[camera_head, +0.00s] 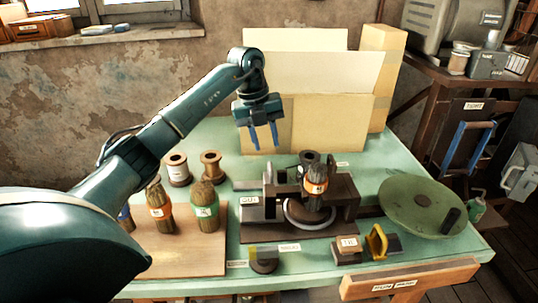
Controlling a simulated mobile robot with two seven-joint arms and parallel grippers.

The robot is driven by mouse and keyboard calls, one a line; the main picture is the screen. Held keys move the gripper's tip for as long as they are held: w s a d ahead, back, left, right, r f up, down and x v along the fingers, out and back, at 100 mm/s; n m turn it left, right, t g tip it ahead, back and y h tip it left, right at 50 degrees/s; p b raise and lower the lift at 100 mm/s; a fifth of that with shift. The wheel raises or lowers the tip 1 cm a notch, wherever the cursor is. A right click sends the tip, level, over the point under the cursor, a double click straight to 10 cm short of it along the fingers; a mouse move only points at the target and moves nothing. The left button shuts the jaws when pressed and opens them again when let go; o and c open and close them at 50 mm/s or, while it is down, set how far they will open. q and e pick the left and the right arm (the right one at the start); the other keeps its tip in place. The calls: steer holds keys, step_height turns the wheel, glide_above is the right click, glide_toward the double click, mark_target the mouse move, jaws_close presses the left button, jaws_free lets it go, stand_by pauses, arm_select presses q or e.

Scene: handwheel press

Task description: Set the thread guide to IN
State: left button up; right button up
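The dark press (300,205) stands in the middle of the green table, with a pale-rimmed wheel (300,222) at its centre. A small white label (250,201), too small to read surely, is on its left side. I cannot tell surely which part is the thread guide or how it is set. A brush-like bundle with an orange band (315,183) stands at the press and hides part of it. My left gripper (264,146) hangs above and behind the press, blue fingers apart, pointing down and empty. My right gripper is not in view.
A wooden board (165,262) with banded bundles lies at left, with two thread spools (178,170) behind it. A round green plate (420,206) is at right. A yellow handle (377,242) and dark knob (264,262) are in front. Cardboard boxes (335,120) stand behind.

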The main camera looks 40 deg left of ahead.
arm_select(q)
step_height(320, 180, up, 6)
steer(key=a, duration=0.1)
steer(key=shift+s+r, duration=0.2)
steer(key=shift+s, duration=0.2)
